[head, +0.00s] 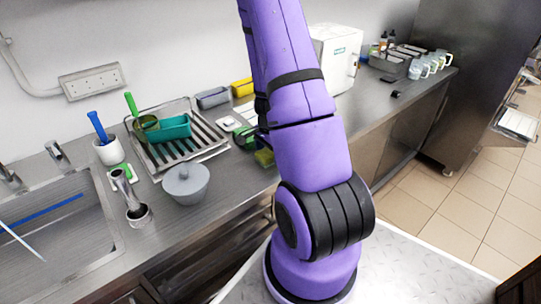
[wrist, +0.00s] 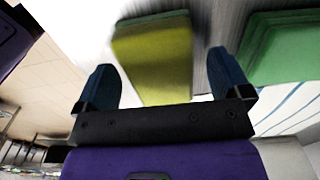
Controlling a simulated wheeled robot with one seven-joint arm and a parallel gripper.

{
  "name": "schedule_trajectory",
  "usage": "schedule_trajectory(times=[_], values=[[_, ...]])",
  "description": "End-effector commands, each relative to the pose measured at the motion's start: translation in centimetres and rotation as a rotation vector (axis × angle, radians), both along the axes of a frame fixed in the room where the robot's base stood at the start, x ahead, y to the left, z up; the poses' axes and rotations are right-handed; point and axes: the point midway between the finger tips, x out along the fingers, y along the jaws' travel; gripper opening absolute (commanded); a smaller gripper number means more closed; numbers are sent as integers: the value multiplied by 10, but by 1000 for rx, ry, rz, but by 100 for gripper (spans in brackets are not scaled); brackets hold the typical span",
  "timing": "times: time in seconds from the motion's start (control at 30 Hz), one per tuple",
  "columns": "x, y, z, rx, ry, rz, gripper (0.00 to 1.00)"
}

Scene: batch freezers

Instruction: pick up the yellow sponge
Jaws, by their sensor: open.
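The yellow sponge (wrist: 152,60), with a dark green layer along its far edge, fills the middle of the wrist view. My gripper (wrist: 161,62) is open, with one dark finger on each side of the sponge and a gap on both sides. I cannot tell how far down the fingers reach beside it. In the head view a yellow-green block (head: 264,157), likely this sponge, shows partly beside my purple arm on the steel counter.
A green block (wrist: 285,48) lies close beside the right finger; a green item (head: 245,137) also shows in the head view. A yellow container (head: 242,88) stands behind.

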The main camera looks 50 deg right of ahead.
Motion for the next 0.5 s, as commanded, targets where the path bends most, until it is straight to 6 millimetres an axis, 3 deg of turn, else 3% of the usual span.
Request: schedule_trajectory(times=[0.33, 0.5], values=[[0, 0, -7, 0, -1, 1, 96], [0, 0, -7, 0, -1, 1, 57]])
